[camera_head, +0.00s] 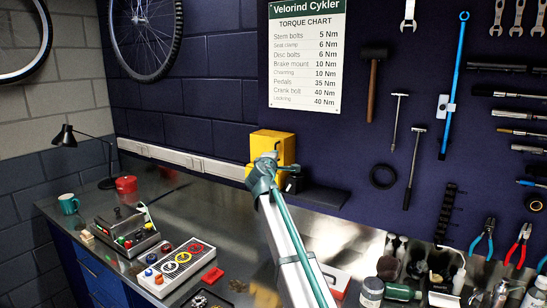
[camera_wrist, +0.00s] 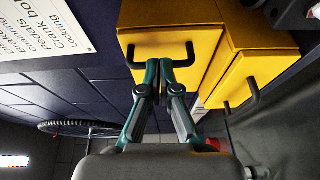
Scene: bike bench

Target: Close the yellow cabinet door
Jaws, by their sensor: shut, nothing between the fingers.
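The yellow cabinet (camera_head: 272,143) stands at the back of the bench against the dark wall. My gripper (camera_head: 268,158) is in front of it and hides part of it in the head view. In the wrist view, two yellow panels (camera_wrist: 195,75) show, set at an angle to each other, each with a black bar handle (camera_wrist: 188,47). My gripper's fingertips (camera_wrist: 159,65) are together, with nothing between them, at the left panel by its handle. I cannot tell whether they touch it. How far the door stands open is not clear.
A dark flat item (camera_head: 322,196) lies right of the cabinet. A red mug (camera_head: 126,187), teal mug (camera_head: 68,203) and black lamp (camera_head: 66,137) stand at the left. Control boxes (camera_head: 178,265) sit in front, bottles (camera_head: 372,290) at right. Bare metal bench (camera_head: 215,210) lies left of my arm.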

